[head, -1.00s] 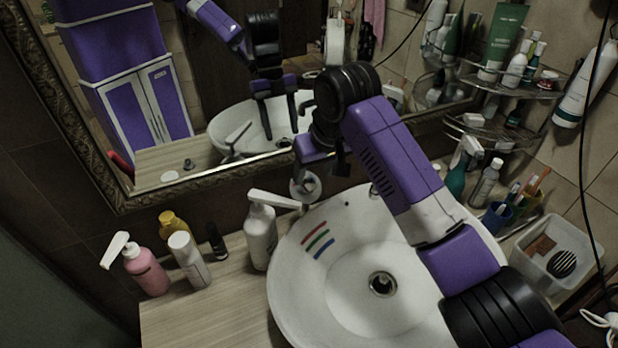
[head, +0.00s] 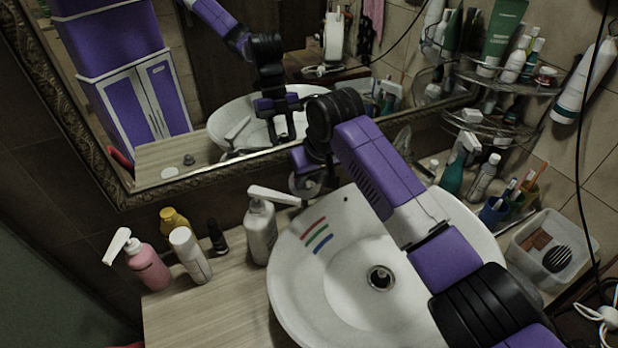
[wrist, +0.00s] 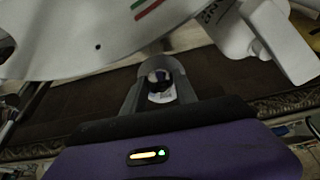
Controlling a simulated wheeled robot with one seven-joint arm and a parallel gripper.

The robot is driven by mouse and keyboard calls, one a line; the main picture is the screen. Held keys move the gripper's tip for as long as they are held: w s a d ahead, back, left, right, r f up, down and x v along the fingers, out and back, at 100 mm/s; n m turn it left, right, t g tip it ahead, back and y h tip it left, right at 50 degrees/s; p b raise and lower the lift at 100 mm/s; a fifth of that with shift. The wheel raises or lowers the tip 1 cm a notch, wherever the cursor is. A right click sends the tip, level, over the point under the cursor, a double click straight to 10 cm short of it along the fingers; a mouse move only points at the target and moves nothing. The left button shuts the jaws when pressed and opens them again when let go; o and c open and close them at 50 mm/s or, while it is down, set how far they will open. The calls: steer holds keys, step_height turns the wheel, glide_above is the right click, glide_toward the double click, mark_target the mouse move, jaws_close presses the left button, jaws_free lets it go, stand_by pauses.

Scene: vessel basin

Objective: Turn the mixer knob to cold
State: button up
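The mixer knob (wrist: 160,77) is a small shiny round piece at the back of the basin. In the wrist view it sits between the two grey fingers of my gripper (wrist: 161,90), which are close in on both sides of it. My gripper looks shut on it. In the head view my arm and gripper cover most of the mixer, and only a round pale part (head: 303,186) shows below them. Red, green and blue stripes (head: 319,239) mark the white basin (head: 340,290) left of its drain.
A white pump bottle (head: 261,232) stands just left of the mixer; its spout points towards it. Pink (head: 150,266) and white (head: 190,256) bottles stand farther left on the counter. A framed mirror (head: 190,110) is close behind. Bottles, cups and a clear bin (head: 560,250) line the right.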

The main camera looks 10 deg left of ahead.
steer(key=shift+r+m+p, duration=0.15)
steer(key=shift+m+p, duration=0.55)
jaws_close()
steer(key=shift+d+m+g+y+p, duration=0.1)
steer(key=shift+m+g+y+p, duration=0.35)
steer(key=shift+m, duration=0.35)
steer(key=o, duration=1.2)
jaws_free()
steer(key=b+v, duration=0.1)
steer(key=v, duration=0.6)
steer(key=shift+s+d+r+b, duration=0.1)
steer(key=shift+s+r+b, duration=0.1)
steer(key=shift+b, duration=0.2)
steer(key=shift+f, duration=0.1)
